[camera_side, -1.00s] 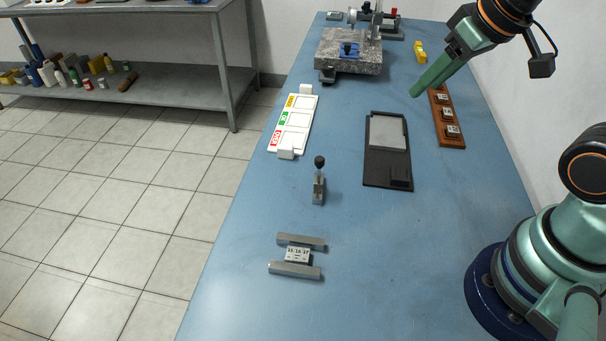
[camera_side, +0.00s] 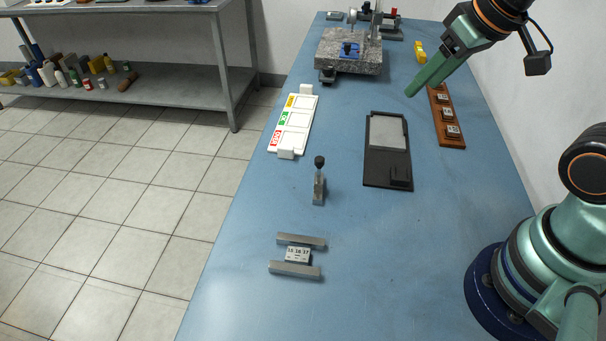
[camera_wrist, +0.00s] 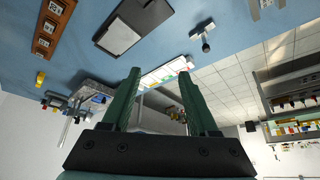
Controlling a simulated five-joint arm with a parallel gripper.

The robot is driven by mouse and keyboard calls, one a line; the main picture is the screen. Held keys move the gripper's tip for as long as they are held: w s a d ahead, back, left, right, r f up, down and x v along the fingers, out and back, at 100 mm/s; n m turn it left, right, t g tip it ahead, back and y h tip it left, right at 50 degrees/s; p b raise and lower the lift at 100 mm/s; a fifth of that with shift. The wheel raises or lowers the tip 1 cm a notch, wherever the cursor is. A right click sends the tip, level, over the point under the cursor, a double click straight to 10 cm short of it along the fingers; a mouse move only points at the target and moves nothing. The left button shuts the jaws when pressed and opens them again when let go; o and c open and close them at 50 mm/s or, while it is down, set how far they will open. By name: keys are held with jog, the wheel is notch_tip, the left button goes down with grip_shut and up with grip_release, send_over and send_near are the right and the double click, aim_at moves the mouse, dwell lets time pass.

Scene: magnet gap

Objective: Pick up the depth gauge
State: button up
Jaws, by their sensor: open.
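No part in view is clearly marked as the depth gauge. One candidate is the small upright metal piece with a black knob (camera_side: 318,188), standing on the blue table; it also shows in the wrist view (camera_wrist: 203,38). Another is the small blue piece (camera_side: 348,50) on the granite block (camera_side: 335,66). I cannot tell which is the gauge. My gripper (camera_side: 410,93) is in the air above the table, up and to the right of the knobbed piece and apart from everything. In the wrist view my gripper (camera_wrist: 159,76) is open, with nothing between its fingers.
A black fixture with a grey plate (camera_side: 387,133) lies mid-table. A wooden block (camera_side: 446,118) is to its right. A white labelled tray (camera_side: 296,120) lies left. A yellow piece (camera_side: 420,52) lies at the back. The near table is mostly clear.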

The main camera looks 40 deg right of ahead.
jog(key=w+a+f+m+g, duration=0.3)
jog(key=w+a+f+m, duration=0.1)
jog(key=w+a, duration=0.35)
jog(key=m+g, duration=0.2)
jog(key=m, duration=0.2)
send_over(319, 180)
jog(key=f, duration=0.7)
jog(key=shift+w+d+f, duration=0.15)
jog(key=shift+w+f, duration=0.15)
jog(key=shift+w, duration=0.05)
notch_tip(319, 180, down, 7)
jog(key=shift+f, duration=0.1)
jog(key=shift+s+f, duration=0.15)
jog(key=shift+f, duration=2.45)
jog(key=shift+c, duration=0.3)
grip_shut()
